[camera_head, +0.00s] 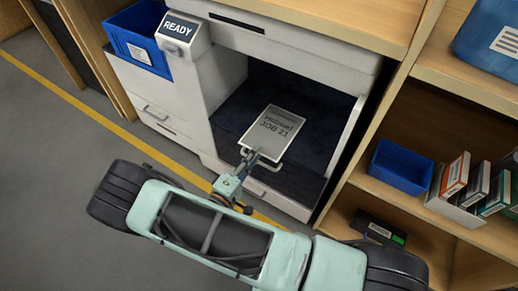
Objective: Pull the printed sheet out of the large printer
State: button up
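The large printer (290,46) is white and stands at the centre, with a dark open output bay (317,118). A printed sheet (283,124), light grey with "JOB 21" on it, lies in the bay with its near edge toward the bay's front. My gripper (251,155) is at the sheet's near left edge, its fingers overlapping that edge in the picture. The fingers are small here, and I cannot tell whether they are closed on the sheet or just over it.
A "READY" display (182,34) and a blue bin (138,37) sit at the printer's left. Wooden shelving at right holds a blue tray (401,167), several boxes (455,174) and a dark device (378,229). Open grey floor with a yellow line (92,110) lies at left.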

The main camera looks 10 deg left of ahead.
grip_shut()
jog(key=shift+s, duration=0.1)
jog(key=b+v, duration=0.2)
jog(key=v, duration=1.4)
jog(key=shift+b, duration=0.3)
dwell(0.6)
